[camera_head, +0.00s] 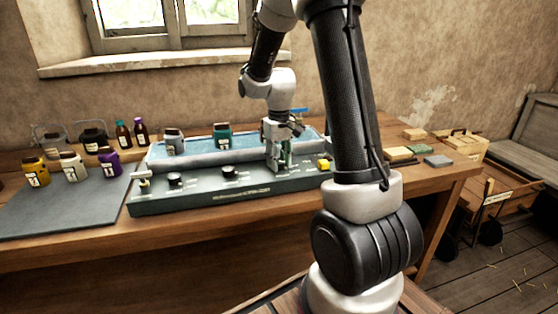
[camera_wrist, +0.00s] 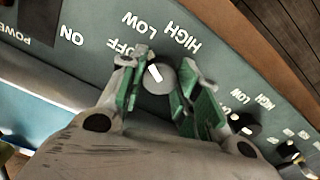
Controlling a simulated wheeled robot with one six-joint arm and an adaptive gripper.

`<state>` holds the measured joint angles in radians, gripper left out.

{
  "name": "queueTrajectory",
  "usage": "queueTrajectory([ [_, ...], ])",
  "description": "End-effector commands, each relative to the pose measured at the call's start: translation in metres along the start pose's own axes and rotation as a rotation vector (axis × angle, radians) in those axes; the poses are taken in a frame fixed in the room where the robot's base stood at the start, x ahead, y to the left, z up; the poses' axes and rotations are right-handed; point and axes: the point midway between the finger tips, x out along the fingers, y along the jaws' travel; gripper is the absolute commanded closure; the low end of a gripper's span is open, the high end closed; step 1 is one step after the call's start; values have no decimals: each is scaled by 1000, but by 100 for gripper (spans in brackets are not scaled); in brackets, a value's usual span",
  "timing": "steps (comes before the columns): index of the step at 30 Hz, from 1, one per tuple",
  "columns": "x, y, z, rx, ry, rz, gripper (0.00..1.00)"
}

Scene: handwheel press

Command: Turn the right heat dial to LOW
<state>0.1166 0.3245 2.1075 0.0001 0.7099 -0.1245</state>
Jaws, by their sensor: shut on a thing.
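My gripper (camera_head: 280,164) is lowered onto the right part of the dark green control panel (camera_head: 170,203). In the wrist view my gripper's green fingers (camera_wrist: 163,80) are shut on the right heat dial (camera_wrist: 157,77), one on each side. This dial is round and grey with a white pointer mark. The mark points up and left in the wrist view, between the OFF and LOW labels. The HIGH label is to the right of LOW. In the head view my fingers hide the dial.
Two other black dials (camera_head: 230,173) (camera_head: 175,180) sit further left on the panel, as does a white lever (camera_head: 145,181). A yellow part (camera_head: 323,165) is just right of my gripper. Several bottles (camera_head: 73,167) stand at the left on a grey mat (camera_head: 60,210).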

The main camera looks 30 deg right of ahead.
Motion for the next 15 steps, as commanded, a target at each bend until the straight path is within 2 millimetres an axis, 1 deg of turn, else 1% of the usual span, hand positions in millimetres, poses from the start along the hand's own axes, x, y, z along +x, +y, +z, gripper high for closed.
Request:
queueTrajectory([
  [6, 0, 0, 0, 147, 2, 0, 91],
  [15, 0, 0, -1, 263, 2, 0, 91],
])
